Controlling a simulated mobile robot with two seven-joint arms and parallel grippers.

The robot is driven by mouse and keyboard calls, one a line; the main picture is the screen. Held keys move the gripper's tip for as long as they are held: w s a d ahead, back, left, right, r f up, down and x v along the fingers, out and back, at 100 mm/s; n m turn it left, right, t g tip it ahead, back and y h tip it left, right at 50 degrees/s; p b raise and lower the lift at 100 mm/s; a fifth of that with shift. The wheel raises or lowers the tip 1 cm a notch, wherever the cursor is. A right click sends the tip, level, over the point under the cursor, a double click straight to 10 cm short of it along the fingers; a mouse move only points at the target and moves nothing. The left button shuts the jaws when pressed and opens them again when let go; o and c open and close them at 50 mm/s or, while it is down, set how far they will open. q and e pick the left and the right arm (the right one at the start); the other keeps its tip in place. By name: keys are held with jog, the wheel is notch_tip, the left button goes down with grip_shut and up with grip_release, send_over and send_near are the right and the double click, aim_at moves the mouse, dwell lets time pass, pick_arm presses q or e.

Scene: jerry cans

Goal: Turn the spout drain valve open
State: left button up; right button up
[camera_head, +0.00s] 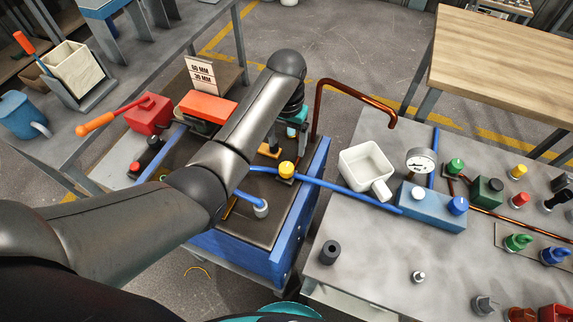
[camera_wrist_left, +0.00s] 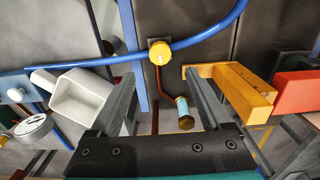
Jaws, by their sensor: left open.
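A blue bench unit (camera_head: 283,245) with a dark top carries a yellow round knob (camera_head: 286,170) on a small square base. The knob also shows in the left wrist view (camera_wrist_left: 159,51), ahead of my left gripper (camera_wrist_left: 163,95). The gripper is open, with its two dark fingers apart. A copper pipe (camera_wrist_left: 160,85) and a short cylinder (camera_wrist_left: 184,112) with a pale blue band and brass end appear between the fingers. I see no contact. I cannot tell which fitting is the spout drain valve. In the head view my left forearm hides much of the bench top and most of the gripper.
A bent copper pipe (camera_head: 360,92) rises beside the gripper. An orange-yellow block (camera_wrist_left: 240,92) lies close by the right finger. A blue hose (camera_head: 335,185) crosses to the grey table (camera_head: 355,260), near a white container (camera_head: 367,168) and a gauge (camera_head: 420,162).

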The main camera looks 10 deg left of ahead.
aim_at(286, 167)
pick_arm(q)
notch_tip(286, 167, down, 10)
jog(key=b, duration=0.3)
jog(key=shift+r, duration=0.2)
jog(key=shift+c, duration=0.3)
grip_shut()
